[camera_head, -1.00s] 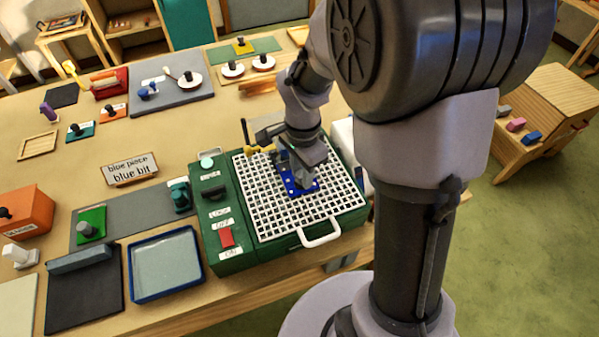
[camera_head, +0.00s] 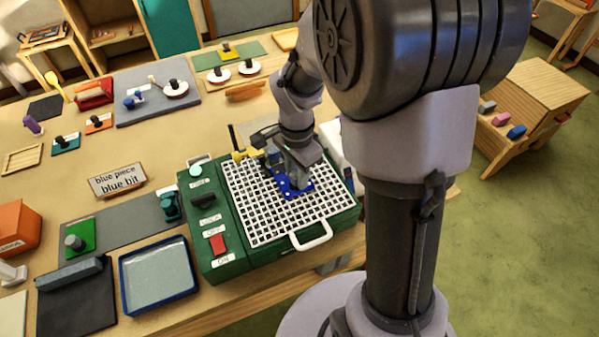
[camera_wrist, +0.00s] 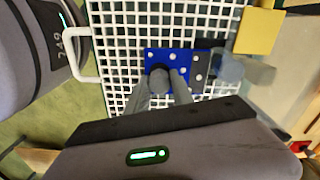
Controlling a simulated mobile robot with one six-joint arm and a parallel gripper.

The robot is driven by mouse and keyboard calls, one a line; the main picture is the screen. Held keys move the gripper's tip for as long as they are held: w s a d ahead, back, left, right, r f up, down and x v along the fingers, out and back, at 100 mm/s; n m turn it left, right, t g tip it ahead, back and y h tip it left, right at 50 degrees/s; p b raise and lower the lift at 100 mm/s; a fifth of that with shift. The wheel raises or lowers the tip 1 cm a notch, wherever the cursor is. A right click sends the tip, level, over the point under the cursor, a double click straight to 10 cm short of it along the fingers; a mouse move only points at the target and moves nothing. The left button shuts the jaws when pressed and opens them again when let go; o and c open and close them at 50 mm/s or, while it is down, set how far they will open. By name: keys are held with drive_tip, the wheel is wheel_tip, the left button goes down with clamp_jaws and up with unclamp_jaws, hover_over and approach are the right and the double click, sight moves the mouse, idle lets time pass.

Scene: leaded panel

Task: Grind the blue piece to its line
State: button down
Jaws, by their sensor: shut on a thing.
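The blue piece (camera_head: 293,187) lies flat on the white grid top (camera_head: 260,220) of the green grinder (camera_head: 222,262). It shows as a blue plate with pale dots in the wrist view (camera_wrist: 153,56). My gripper (camera_head: 292,172) is over the piece, shut on a dark knob that stands up from it; the fingers also show in the wrist view (camera_wrist: 160,82). A dark part with a yellow block (camera_wrist: 257,31) stands on the grid beside the piece. The piece's line cannot be made out.
A red switch (camera_head: 218,243) between OFF and ON labels is on the grinder's left panel. A white handle (camera_head: 311,236) is at its front. A blue-rimmed tray (camera_head: 127,288) and a "blue piece blue bit" sign (camera_head: 117,180) stand to the left.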

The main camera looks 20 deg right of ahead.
drive_tip(key=shift+a, duration=1.1)
drive_tip(key=shift+a, duration=0.4)
drive_tip(key=shift+s+b, duration=0.8)
drive_tip(key=shift+s, duration=1.2)
drive_tip(key=c, duration=1)
unclamp_jaws()
drive_tip(key=shift+c, duration=0.2)
wheel_tip(320, 180, up, 17)
drive_tip(key=p, duration=0.6)
drive_tip(key=s+a+f+n+t+y+b, duration=0.2)
drive_tip(key=s+a+f+n+t+b, duration=0.3)
drive_tip(key=s+f+n+b, duration=0.3)
drive_tip(key=s+n+b, duration=0.2)
drive_tip(key=b, duration=0.2)
drive_tip(key=shift+s+a+n+t+b, duration=0.3)
drive_tip(key=shift+s+a+t, duration=0.05)
drive_tip(key=shift+a+t, duration=0.05)
